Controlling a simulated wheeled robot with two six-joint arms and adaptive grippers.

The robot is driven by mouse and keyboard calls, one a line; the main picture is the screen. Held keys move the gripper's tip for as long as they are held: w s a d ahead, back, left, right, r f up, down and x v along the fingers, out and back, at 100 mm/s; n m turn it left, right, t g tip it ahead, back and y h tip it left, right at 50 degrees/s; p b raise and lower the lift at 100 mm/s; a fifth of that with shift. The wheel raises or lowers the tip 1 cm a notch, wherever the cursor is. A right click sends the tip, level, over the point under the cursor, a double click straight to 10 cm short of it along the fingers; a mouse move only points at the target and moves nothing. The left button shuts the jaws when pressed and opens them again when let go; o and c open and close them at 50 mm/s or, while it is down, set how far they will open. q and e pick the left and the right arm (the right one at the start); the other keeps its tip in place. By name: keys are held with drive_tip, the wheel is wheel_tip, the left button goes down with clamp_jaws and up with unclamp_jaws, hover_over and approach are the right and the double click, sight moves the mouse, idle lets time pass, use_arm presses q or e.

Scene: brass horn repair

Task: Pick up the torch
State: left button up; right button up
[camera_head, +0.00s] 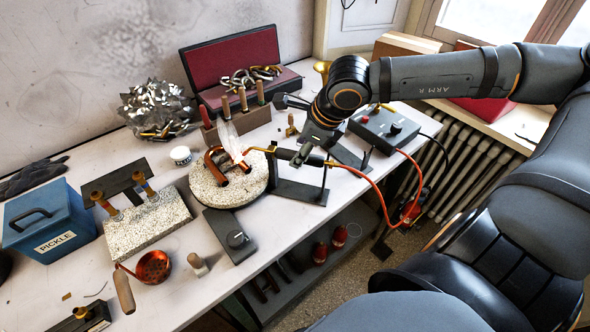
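The torch (283,153) has a dark handle, a thin brass nozzle pointing left, and a red-orange hose at its right end. It lies across a dark metal stand (312,190) right of the round soldering board. A pale translucent plume, perhaps flame, shows at its nozzle end. My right gripper (288,130) is above the torch with its fingers spread apart. One finger points left above the bench; the other overlaps the torch handle in this view. I cannot tell whether it touches the handle. My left gripper is not in view.
Copper tubing (214,170) sits on the round speckled board (203,194) near the nozzle. A tool block (238,122) stands behind, and a control box (383,132) stands right. The red hose (372,185) loops past the bench's right edge. A blue pickle box (50,222) stands left.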

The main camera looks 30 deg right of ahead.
drive_tip(key=shift+f, duration=0.95)
drive_tip(key=shift+x, duration=1)
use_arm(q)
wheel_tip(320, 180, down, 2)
use_arm(e)
drive_tip(key=shift+w+a, duration=0.15)
drive_tip(key=shift+r, duration=0.1)
clamp_jaws()
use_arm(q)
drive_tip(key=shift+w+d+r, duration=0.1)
use_arm(e)
drive_tip(key=shift+r, duration=0.1)
